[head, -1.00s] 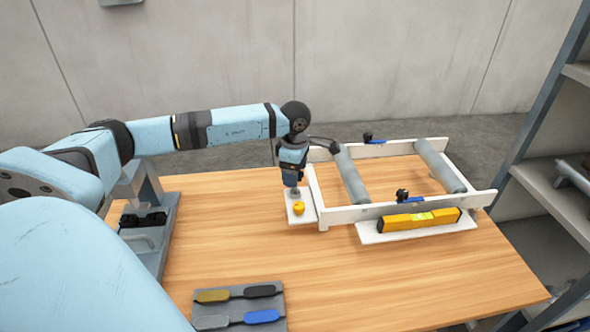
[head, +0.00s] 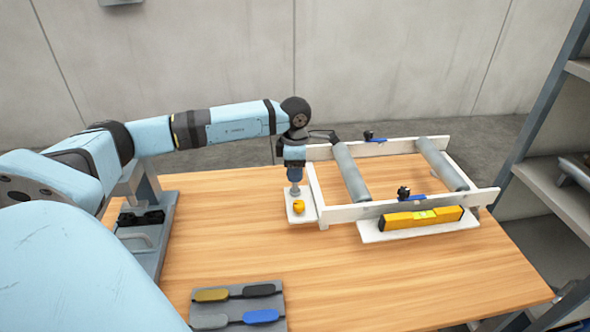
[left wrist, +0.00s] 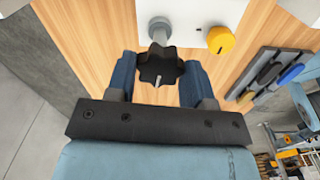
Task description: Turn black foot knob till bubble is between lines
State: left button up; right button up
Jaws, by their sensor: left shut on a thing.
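My left gripper (head: 295,187) points down at the white foot plate (head: 290,219) by the frame's near left corner. In the left wrist view its two blue fingers (left wrist: 159,64) are shut on the black lobed foot knob (left wrist: 160,72), one on each side. In the head view the gripper hides this knob. A yellow knob (head: 298,207) sits on the same plate; it also shows in the left wrist view (left wrist: 221,40). A yellow spirit level (head: 400,221) with a green vial (head: 424,215) lies along the frame's near side. Its bubble is too small to place. My right gripper is out of view.
The white roller frame (head: 345,214) with grey rollers (head: 350,172) stands on the wooden table (head: 400,290). A grey tray (head: 238,307) with coloured paddle-shaped pieces lies at the front. A metal shelf (head: 555,195) stands at the right. The table's front right is clear.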

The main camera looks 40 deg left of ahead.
pick_arm(q)
jog(key=o, duration=0.9)
notch_tip(320, 180, up, 14)
jog(key=shift+f+b, duration=0.1)
jog(key=shift+b, duration=0.45)
dwell(1.2)
